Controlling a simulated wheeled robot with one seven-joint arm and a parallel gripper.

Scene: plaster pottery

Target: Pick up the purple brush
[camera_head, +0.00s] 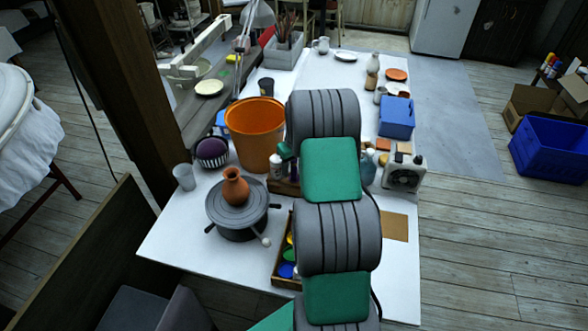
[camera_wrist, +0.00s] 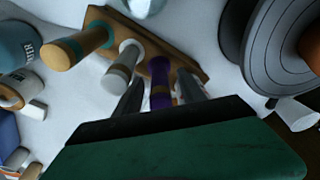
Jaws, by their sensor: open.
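In the wrist view the purple brush (camera_wrist: 160,72) stands in a brown wooden holder (camera_wrist: 101,15), with a tan band on its lower part in the picture. My gripper (camera_wrist: 161,82) is open, with one dark finger on each side of the brush. I cannot tell whether either finger touches it.
A white-and-grey handle (camera_wrist: 122,68) and a tan one (camera_wrist: 75,47) stand left of the brush. A potter's wheel (camera_head: 232,222) bears a terracotta vase (camera_head: 235,186). An orange bucket (camera_head: 256,135) stands behind. The table's front left (camera_head: 180,245) is clear.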

